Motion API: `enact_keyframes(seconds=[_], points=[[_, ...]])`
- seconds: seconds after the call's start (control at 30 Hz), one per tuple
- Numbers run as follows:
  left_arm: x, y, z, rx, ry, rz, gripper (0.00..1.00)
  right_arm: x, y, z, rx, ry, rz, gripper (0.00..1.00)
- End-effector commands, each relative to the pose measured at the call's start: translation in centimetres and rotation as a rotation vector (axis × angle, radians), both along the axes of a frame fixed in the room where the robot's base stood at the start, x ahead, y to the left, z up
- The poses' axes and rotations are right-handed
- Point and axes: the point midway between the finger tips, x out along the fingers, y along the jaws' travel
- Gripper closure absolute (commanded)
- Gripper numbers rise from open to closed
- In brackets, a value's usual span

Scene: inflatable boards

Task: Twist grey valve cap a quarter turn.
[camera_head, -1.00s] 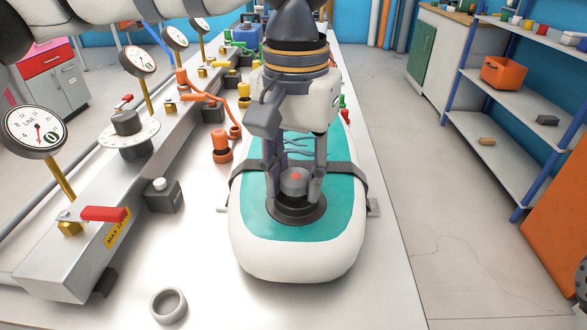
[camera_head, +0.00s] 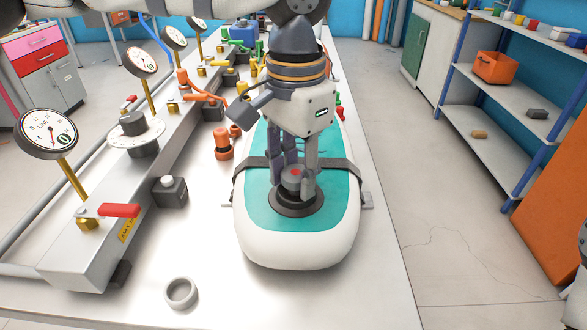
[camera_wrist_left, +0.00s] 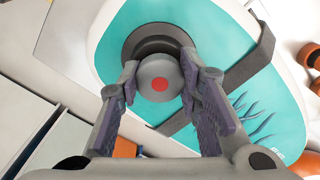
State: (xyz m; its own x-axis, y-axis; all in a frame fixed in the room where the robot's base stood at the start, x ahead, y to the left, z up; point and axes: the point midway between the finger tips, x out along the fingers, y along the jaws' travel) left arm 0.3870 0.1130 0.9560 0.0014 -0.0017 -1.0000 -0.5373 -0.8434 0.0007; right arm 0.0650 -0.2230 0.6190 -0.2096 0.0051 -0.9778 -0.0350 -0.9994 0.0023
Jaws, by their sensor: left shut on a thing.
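The grey valve cap (camera_head: 292,178) has a red dot on top and sits in a dark round valve seat (camera_head: 297,205) near the front end of the teal and white inflatable board (camera_head: 262,215). My left gripper (camera_head: 297,180) points down over the board with its fingers on either side of the cap, shut on it. In the left wrist view the cap (camera_wrist_left: 159,80) shows between the two finger pads. The fingers hide parts of the cap's sides. My right gripper is not in view.
A dark strap (camera_head: 345,172) crosses the board. To the left stand a rail with gauges (camera_head: 47,132), a red lever (camera_head: 119,210) and an orange fitting (camera_head: 222,145). A grey ring (camera_head: 181,292) lies at the table's front. Table surface between ring and board is clear.

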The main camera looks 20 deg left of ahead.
Motion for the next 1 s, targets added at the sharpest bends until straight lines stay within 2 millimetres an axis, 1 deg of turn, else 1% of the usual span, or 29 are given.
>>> enact_keyframes(seconds=[0.03, 0.33, 0.43, 0.53, 0.6, 0.7, 0.9, 0.93, 0.97, 1.0], points=[[0.0, 0.0, 0.2, 0.000, -0.004, -0.015, 0.93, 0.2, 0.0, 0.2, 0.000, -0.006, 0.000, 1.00], [0.0, 0.0, 0.0, 0.000, -0.001, -0.039, 0.93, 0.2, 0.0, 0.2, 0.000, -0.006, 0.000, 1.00], [0.0, 0.0, 0.3, 0.003, -0.008, -0.129, 0.93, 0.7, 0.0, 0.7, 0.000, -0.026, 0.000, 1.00], [0.0, 0.0, 0.4, 0.003, -0.008, -0.264, 0.93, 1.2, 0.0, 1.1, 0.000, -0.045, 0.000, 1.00], [0.0, 0.0, 0.3, 0.004, -0.006, -0.358, 0.93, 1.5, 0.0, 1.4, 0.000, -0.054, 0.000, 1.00], [0.1, 0.0, 0.1, 0.001, -0.004, -0.446, 0.93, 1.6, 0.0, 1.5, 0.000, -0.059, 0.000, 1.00], [0.1, 0.0, 0.0, -0.001, -0.001, -0.462, 0.93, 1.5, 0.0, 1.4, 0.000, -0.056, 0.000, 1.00], [0.1, 0.0, 0.0, -0.001, -0.001, -0.462, 0.64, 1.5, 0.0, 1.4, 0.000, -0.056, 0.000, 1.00], [0.1, 0.0, 0.0, 0.000, 0.000, -0.462, 0.57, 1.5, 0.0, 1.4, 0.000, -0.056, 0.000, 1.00], [0.1, 0.0, 0.0, 0.000, 0.000, -0.462, 0.48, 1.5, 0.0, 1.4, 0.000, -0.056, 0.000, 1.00]])
